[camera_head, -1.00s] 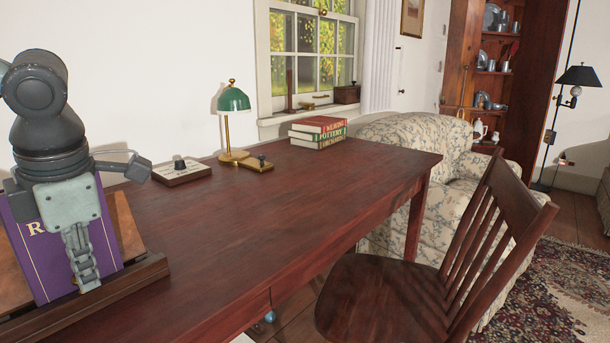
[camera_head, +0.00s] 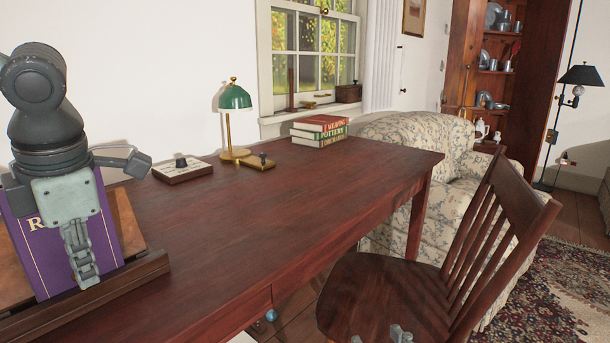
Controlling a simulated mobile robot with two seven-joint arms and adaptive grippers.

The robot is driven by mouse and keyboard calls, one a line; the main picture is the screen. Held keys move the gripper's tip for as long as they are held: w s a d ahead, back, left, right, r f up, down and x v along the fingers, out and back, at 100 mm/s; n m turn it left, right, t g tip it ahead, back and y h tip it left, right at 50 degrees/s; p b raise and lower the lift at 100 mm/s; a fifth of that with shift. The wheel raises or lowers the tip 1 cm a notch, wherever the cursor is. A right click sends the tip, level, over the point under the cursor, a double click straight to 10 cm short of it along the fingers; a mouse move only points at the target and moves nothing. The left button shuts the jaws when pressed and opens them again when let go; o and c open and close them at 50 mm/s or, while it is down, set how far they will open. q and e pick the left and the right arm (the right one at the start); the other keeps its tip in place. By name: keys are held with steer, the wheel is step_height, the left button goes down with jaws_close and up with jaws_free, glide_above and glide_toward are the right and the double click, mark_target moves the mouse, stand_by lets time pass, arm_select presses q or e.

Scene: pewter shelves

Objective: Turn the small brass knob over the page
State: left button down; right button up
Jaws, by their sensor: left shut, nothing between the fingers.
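My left gripper (camera_head: 88,270) is shut and empty, pointing down in front of a purple book (camera_head: 30,245) on a wooden book stand (camera_head: 150,268). It hides part of the book's cover, and I cannot tell whether it touches it. No small brass knob over a page shows clearly. A box with a pale top and a dark knob (camera_head: 181,160) sits farther back on the desk. A brass plate with a dark knob (camera_head: 260,162) lies by the lamp. Grey parts at the bottom edge, over the chair seat, appear to be my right gripper (camera_head: 382,336), mostly cut off.
The dark red desk (camera_head: 240,215) has a clear middle. A green-shaded brass lamp (camera_head: 234,98) and stacked books (camera_head: 319,131) stand at its back. A wooden chair (camera_head: 480,245) stands at its right front, with a floral sofa (camera_head: 400,130) behind.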

arm_select(q)
steer(key=shift+s+b, duration=0.1)
steer(key=shift+b, duration=0.25)
arm_select(e)
steer(key=shift+s+a+r+t+y, duration=0.1)
steer(key=shift+a+r+t+y, duration=0.25)
steer(key=shift+r, duration=0.4)
steer(key=shift+s+a+r+t+y, duration=0.15)
steer(key=shift+a+r+t, duration=0.25)
steer(key=shift+r, duration=0.3)
arm_select(q)
steer(key=shift+a, duration=0.1)
steer(key=shift+s+b, duration=0.1)
steer(key=shift+b, duration=0.2)
steer(key=shift+s+a, duration=0.1)
steer(key=shift+b, duration=0.4)
arm_select(e)
step_height(320, 180, up, 6)
steer(key=s+a+t+y, duration=0.1)
steer(key=t+y, duration=0.1)
steer(key=t, duration=0.1)
steer(key=shift+s+a, duration=0.3)
steer(key=shift+a, duration=0.1)
